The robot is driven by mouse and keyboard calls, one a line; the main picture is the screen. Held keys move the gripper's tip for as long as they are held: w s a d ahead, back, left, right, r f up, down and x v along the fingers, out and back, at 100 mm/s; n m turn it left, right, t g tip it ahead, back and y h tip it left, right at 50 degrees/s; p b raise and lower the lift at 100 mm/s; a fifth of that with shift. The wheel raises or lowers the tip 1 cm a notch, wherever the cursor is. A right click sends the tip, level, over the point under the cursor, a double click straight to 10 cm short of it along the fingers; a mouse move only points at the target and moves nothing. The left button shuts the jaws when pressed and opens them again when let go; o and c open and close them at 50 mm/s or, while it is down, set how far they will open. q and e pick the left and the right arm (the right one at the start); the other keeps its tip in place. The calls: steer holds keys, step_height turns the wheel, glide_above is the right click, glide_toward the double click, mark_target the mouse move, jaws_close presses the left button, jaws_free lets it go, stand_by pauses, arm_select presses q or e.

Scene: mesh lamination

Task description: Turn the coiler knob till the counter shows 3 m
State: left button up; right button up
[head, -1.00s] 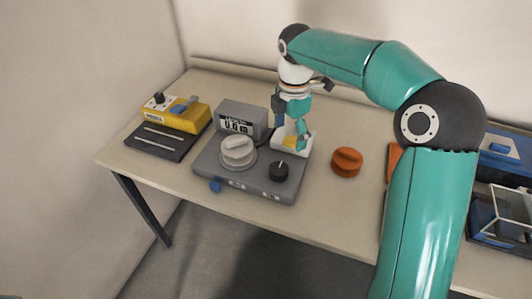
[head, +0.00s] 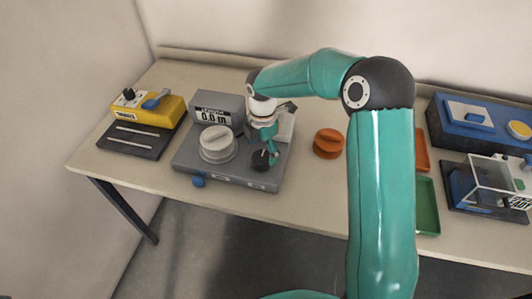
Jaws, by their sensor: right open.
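The grey coiler (head: 232,177) stands on the table with a counter (head: 212,116) at its back that appears to read 0.0 m. A large white round dial (head: 217,144) with a raised grip sits at its left. A small black knob (head: 261,160) with a white mark is at its front right. My right gripper (head: 272,156) is open and points down at the black knob, its fingers partly in front of it. I cannot tell if they touch. My left gripper is out of view.
A yellow device (head: 147,108) with a dark slotted base stands at the left. A green tray (head: 428,205), a blue device (head: 470,122) and a clear box (head: 492,180) are at the right.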

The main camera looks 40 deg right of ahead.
mark_target(263, 155)
steer(key=shift+f, duration=1.55)
steer(key=c, duration=1)
steer(key=shift+d, duration=0.45)
steer(key=shift+c, duration=0.8)
steer(key=shift+a, duration=0.25)
steer(key=shift+a+m, duration=0.15)
steer(key=shift+m, duration=0.15)
